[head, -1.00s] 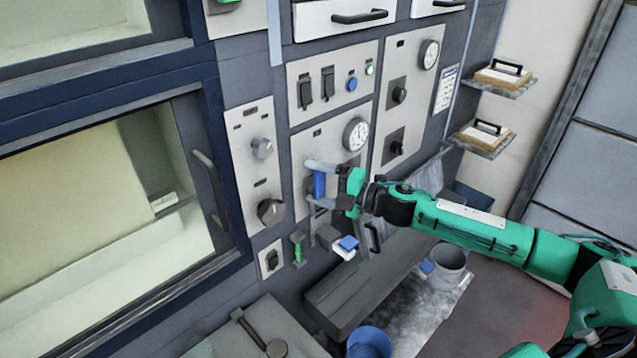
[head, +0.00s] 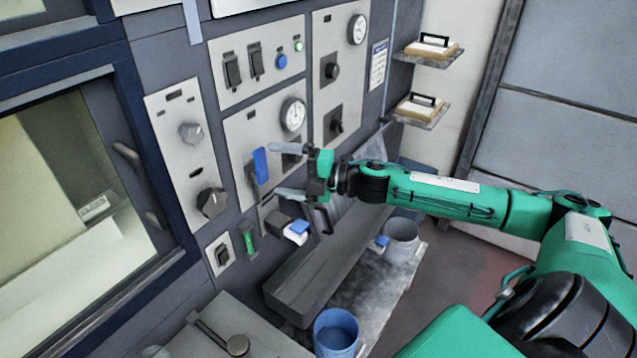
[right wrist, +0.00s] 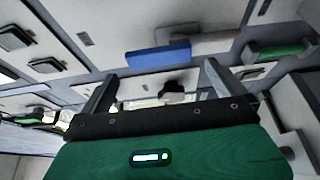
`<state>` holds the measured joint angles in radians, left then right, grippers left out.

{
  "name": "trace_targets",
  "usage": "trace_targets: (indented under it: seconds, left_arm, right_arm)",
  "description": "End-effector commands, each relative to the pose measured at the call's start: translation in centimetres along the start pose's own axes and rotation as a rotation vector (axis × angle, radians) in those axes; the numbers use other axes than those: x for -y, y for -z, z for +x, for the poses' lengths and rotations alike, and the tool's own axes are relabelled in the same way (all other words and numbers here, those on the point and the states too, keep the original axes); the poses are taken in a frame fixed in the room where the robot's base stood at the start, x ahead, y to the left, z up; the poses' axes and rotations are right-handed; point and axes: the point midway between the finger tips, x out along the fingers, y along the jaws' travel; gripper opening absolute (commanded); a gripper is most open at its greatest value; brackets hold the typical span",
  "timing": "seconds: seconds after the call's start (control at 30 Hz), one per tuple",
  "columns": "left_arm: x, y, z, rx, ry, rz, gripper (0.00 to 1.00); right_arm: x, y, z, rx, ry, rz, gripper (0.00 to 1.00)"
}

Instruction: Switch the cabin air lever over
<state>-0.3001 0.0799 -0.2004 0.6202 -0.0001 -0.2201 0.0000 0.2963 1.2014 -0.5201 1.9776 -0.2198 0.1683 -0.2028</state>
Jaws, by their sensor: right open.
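A lever with a blue handle (head: 261,165) is mounted on the grey panel below a round dial. Its handle stands nearly upright in the head view. I cannot read a label, so I cannot tell whether it is the cabin air lever. My right gripper (head: 272,170) is open, with its fingertips just to the right of the blue handle and nothing held. In the right wrist view the blue handle (right wrist: 160,56) lies just beyond the two open fingers (right wrist: 160,75), apparently not gripped. My left gripper is out of view.
A green-handled lever (head: 249,243) sits lower left on the wall. Black knobs, switches and a dial (head: 293,114) fill nearby panels. A blue-topped white piece (head: 297,231) is below the gripper. A grey ledge (head: 325,265), grey bucket (head: 401,241) and blue bucket (head: 336,331) stand lower.

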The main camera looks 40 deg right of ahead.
Motion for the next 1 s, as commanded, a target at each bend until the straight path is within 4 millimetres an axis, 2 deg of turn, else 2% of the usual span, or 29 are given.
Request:
trace_targets:
  seconds: [0.03,0.27,0.73,1.0]
  left_arm:
    - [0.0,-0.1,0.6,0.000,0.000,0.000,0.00]
    - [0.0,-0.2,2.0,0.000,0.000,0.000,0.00]
    - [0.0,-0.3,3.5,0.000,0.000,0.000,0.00]
    - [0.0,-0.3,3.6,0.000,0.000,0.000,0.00]
  right_arm:
    - [0.5,-0.1,-0.5,0.002,0.002,0.002,1.00]
    - [0.5,0.0,-2.5,0.001,0.004,0.002,1.00]
    - [0.3,0.1,-5.3,0.000,0.004,0.002,1.00]
    - [0.2,0.0,-6.5,0.003,0.002,0.005,1.00]
